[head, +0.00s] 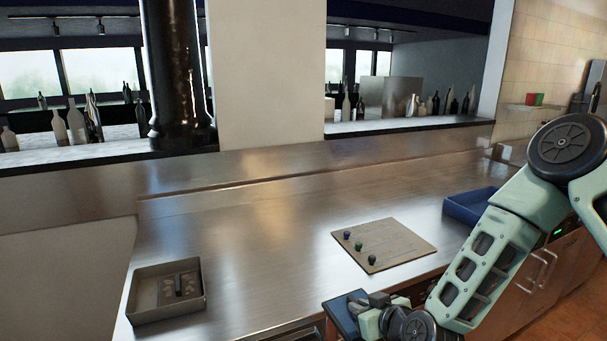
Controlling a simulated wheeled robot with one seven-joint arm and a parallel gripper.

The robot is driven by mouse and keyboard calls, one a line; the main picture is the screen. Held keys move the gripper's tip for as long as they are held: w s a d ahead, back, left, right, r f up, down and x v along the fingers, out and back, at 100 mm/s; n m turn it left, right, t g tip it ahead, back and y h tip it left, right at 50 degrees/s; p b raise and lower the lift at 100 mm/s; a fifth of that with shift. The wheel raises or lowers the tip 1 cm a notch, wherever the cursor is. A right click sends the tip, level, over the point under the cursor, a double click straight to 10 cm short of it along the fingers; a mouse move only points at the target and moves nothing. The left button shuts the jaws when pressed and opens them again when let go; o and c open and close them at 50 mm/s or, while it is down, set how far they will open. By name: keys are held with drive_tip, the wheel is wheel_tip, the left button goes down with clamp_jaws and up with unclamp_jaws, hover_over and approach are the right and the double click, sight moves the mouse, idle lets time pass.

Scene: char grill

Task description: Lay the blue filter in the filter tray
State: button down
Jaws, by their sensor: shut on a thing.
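My gripper (363,306) is at the bottom centre, low in front of the counter's near edge. It is shut on the flat, dark blue filter (341,317), which sticks out to the left of the jaws. A blue open tray (463,212) stands at the right, partly behind my arm. No label shows which is the filter tray.
A tan board (407,247) with three small knobs, blue, green and dark, lies on the steel counter (255,235) between the trays. The counter between the brown-grey tray and the board is clear. A dark column (172,70) and bottles stand at the back.

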drive_tip(key=d+f+m+t+h+b, duration=0.1)
drive_tip(key=d+f+m+h+b, duration=0.2)
drive_tip(key=d, duration=0.6)
drive_tip(key=d+f+m+h+b, duration=0.2)
drive_tip(key=d+f, duration=0.4)
drive_tip(key=d, duration=0.3)
drive_tip(key=v, duration=0.2)
drive_tip(key=d+v, duration=0.1)
drive_tip(key=v, duration=0.2)
drive_tip(key=shift+s+d, duration=0.15)
drive_tip(key=shift+s, duration=0.15)
drive_tip(key=shift+d, duration=0.1)
drive_tip(key=shift+r+p, duration=0.1)
drive_tip(key=shift+p, duration=0.2)
